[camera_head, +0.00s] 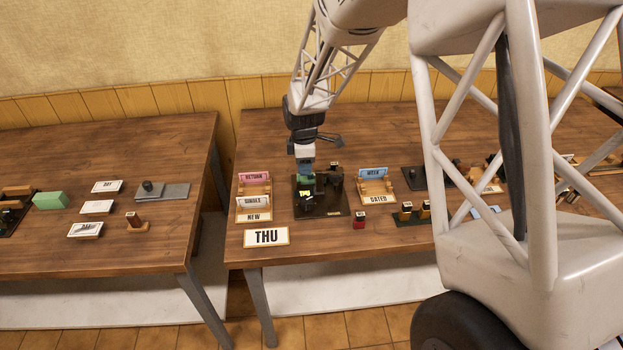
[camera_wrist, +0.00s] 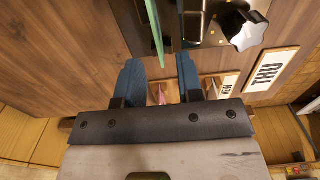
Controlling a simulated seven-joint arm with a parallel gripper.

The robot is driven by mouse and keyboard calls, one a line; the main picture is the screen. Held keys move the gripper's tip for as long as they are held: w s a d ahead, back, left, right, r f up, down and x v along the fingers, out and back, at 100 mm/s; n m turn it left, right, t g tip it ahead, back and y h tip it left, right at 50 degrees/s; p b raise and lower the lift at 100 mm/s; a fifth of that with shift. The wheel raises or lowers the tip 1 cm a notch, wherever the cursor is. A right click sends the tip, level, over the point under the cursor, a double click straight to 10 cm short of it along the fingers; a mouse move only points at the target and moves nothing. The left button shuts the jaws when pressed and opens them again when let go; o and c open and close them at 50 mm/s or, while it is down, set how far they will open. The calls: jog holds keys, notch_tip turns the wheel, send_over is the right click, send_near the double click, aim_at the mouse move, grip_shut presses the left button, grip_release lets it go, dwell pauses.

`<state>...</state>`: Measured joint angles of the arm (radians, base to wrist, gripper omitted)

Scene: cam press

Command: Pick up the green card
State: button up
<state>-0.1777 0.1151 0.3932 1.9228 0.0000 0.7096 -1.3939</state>
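The green card (camera_wrist: 156,32) shows nearly edge-on in the wrist view, as a thin upright strip with its near end between my fingertips. In the head view only a small green part of it (camera_head: 306,179) shows, at the dark press (camera_head: 322,210), just below my gripper (camera_head: 305,165). My gripper's two blue fingers (camera_wrist: 159,66) are apart, one on each side of the card, with a visible gap on both sides. My fingers hide part of the card in the head view, and I cannot tell exactly how it is held in the press.
A wooden rack with a pink RETURN card (camera_head: 256,176) stands left of the press, and a rack with a blue WEEK card (camera_head: 373,172) stands right. A THU sign (camera_head: 266,237) is in front.

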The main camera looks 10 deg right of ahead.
aim_at(312, 179)
jog(key=shift+a+f, duration=0.1)
jog(key=shift+f, duration=1.8)
grip_shut()
